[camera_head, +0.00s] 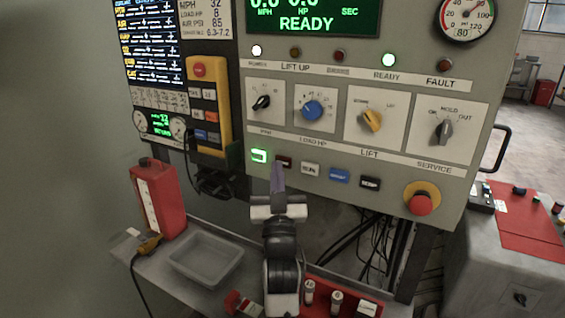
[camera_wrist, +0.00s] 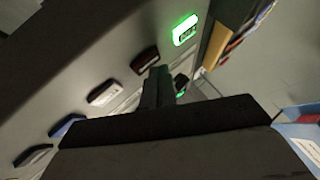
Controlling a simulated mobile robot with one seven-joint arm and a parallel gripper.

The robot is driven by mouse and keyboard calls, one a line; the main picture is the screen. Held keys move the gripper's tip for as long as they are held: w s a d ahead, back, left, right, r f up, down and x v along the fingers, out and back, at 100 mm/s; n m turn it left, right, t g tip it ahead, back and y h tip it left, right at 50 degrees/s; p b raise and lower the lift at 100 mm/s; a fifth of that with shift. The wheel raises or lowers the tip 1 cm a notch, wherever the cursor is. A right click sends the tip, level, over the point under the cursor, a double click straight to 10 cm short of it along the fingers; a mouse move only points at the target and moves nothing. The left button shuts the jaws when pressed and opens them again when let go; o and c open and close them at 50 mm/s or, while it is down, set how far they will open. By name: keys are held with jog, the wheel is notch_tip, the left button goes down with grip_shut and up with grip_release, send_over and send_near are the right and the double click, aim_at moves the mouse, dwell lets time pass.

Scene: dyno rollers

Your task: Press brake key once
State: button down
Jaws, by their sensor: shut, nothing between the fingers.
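A row of small keys runs along the lower part of the grey control panel. It holds a lit green key (camera_head: 259,156), a dark red key (camera_head: 283,162), a white key (camera_head: 310,169), a blue key (camera_head: 339,176) and a black key (camera_head: 370,183). Their lettering is too small for me to tell which one is the brake key. My gripper (camera_head: 278,168) is shut and empty, its fingertips by the dark red key. In the wrist view, the fingertips (camera_wrist: 158,74) are beside the dark red key (camera_wrist: 145,60); I cannot tell whether they touch.
Knobs (camera_head: 312,110) sit above the keys, and a red emergency button (camera_head: 422,202) is at lower right. A yellow pendant (camera_head: 207,105) hangs at left. Below, a shelf holds a red bottle (camera_head: 160,200) and a grey tray (camera_head: 204,259). Cables hang under the panel.

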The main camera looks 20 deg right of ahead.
jog(key=shift+s+a, duration=0.25)
jog(key=shift+a, duration=0.05)
jog(key=shift+s+a+p, duration=0.4)
jog(key=shift+s+a, duration=0.4)
jog(key=shift+a, duration=0.2)
jog(key=shift+s+a+p, duration=0.35)
jog(key=shift+s+a, duration=0.4)
jog(key=shift+a, duration=0.2)
